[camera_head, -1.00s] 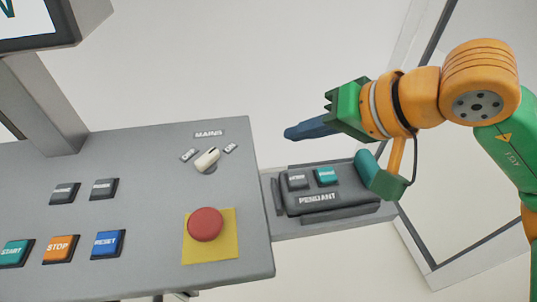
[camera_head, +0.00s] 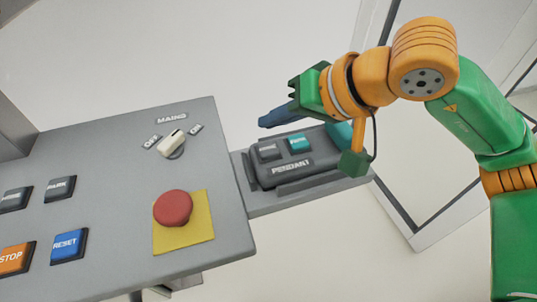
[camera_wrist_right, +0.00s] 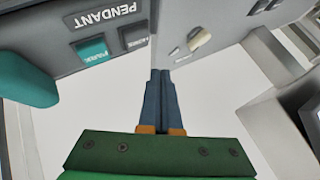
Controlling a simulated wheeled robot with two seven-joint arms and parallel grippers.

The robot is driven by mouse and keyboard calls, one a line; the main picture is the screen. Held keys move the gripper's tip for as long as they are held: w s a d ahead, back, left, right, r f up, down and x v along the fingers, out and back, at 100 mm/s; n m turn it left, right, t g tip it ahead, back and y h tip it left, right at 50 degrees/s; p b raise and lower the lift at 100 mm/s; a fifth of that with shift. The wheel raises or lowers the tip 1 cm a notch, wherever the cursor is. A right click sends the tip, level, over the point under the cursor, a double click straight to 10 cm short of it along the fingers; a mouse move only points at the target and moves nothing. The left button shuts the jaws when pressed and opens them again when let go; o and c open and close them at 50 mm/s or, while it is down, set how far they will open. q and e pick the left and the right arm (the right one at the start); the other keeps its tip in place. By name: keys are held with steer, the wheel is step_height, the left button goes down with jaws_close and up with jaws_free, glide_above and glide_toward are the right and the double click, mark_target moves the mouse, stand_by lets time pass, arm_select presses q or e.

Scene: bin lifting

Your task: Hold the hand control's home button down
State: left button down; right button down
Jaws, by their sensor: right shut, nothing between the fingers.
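The hand control is a dark grey box marked PENDANT (camera_head: 293,168), lying in a holder at the right side of the console. It has a dark button (camera_head: 268,151) on the left and a teal button (camera_head: 299,143) on the right. In the right wrist view, the fingertips (camera_wrist_right: 160,73) show beside the dark button (camera_wrist_right: 133,34). My left gripper is not in view.
The grey console (camera_head: 120,240) carries a red mushroom button (camera_head: 173,207) on a yellow plate, a MAINS switch (camera_head: 172,143), a blue RESET button (camera_head: 67,245) and an orange STOP button (camera_head: 13,259). A pale framed panel stands behind my right arm. The space above the console is clear.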

mark_target(262, 146)
step_height(262, 146, down, 4)
steer(key=shift+w+a+r+b, duration=0.1)
steer(key=shift+r+b, duration=0.05)
steer(key=shift+b, duration=1.1)
steer(key=shift+r, duration=0.1)
stand_by(0.7)
steer(key=shift+f+b, duration=0.4)
steer(key=shift+b, duration=0.1)
steer(key=shift+f+b, duration=0.5)
steer(key=shift+b, duration=0.05)
stand_by(4.7)
